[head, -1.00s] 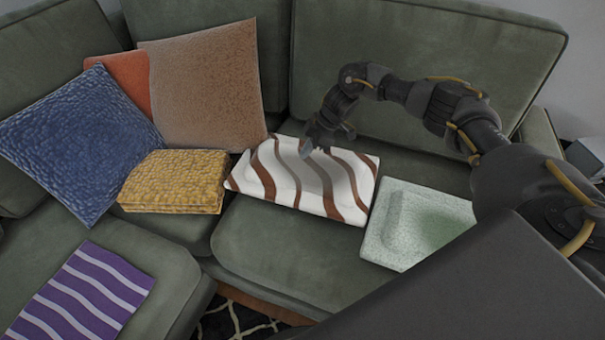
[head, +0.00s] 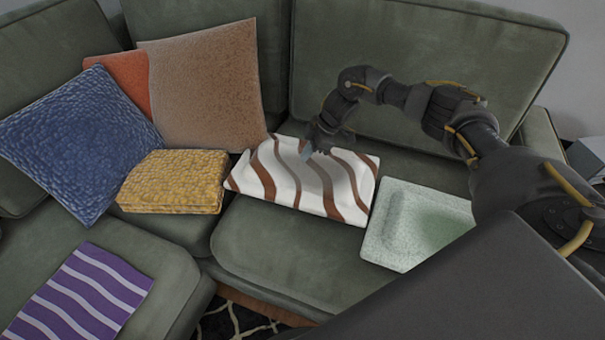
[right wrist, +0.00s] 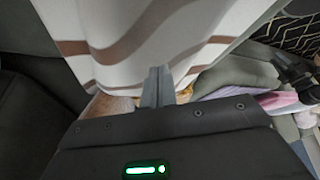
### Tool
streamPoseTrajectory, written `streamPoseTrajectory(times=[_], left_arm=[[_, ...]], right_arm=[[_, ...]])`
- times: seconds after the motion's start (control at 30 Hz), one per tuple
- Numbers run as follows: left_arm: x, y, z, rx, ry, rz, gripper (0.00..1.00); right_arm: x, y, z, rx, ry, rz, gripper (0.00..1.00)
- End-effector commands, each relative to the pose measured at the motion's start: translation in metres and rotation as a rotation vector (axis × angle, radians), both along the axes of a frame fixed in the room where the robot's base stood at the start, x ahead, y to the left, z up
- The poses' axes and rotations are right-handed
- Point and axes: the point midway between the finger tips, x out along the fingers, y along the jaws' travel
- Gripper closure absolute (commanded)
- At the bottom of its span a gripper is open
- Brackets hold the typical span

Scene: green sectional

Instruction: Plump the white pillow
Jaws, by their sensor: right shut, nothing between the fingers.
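The white pillow (head: 345,195) with brown wavy stripes lies flat on the green seat in the middle of the head view. It fills the upper part of the right wrist view (right wrist: 150,35). My right gripper (head: 306,153) is at the pillow's far part, fingers pointing down at its top. Its fingers are shut with nothing between them, and they show as one narrow grey shape in the right wrist view (right wrist: 157,88). I cannot tell whether the tips touch the fabric. My left gripper is not in view.
A pale speckled green-white pillow (head: 395,225) lies just right of the striped one. A yellow cushion (head: 170,182) sits close on the left, with a brown pillow (head: 205,85) and a blue pillow (head: 80,140) behind. The seat front (head: 290,255) is clear.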

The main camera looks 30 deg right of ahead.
Motion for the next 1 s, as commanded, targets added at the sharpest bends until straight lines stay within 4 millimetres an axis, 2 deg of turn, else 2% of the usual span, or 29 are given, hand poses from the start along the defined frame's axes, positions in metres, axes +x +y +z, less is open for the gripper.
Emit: streamPoseTrajectory(times=[0.1, 0.2, 1.0], left_arm=[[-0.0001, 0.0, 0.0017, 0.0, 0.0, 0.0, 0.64], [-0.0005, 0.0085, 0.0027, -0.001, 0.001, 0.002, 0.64], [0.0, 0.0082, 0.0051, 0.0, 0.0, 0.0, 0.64]], right_arm=[[-0.0003, 0.0001, -0.0003, 0.0, 0.001, 0.0, 1.0], [-0.0002, 0.0002, -0.0008, 0.0, 0.001, 0.0, 1.0], [-0.0018, 0.0006, -0.0036, -0.001, 0.006, 0.002, 1.0]])
